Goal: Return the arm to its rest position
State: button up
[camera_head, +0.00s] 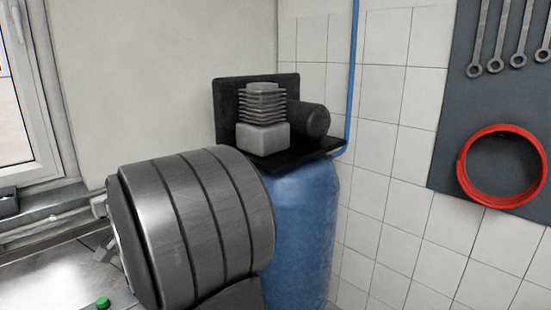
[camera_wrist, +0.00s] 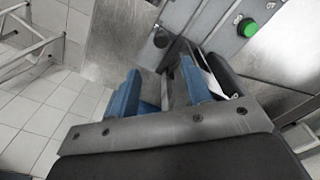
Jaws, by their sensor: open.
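In the wrist view my gripper (camera_wrist: 160,86) shows its two blue fingers standing apart, with a grey plate and a dark body behind them. The jaws are open, and I see nothing clasped between them. Beyond the fingers are a grey metal surface and panel edges. The gripper cannot be made out in the head view.
A metal panel with a green button (camera_wrist: 247,27) lies beyond the right finger. A metal-framed rack (camera_wrist: 38,48) stands on the tiled floor at left. The head view shows a blue tank (camera_head: 305,225) under a compressor (camera_head: 263,115), and a red hose ring (camera_head: 468,180).

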notch_tip(320, 180, up, 9)
notch_tip(320, 180, down, 17)
jog(key=shift+f, duration=0.2)
jog(key=s+a, duration=0.5)
jog(key=shift+f, duration=0.2)
notch_tip(320, 180, up, 16)
jog(key=n+y, duration=0.1)
jog(key=shift+s+a, duration=0.3)
jog(key=shift+s, duration=0.05)
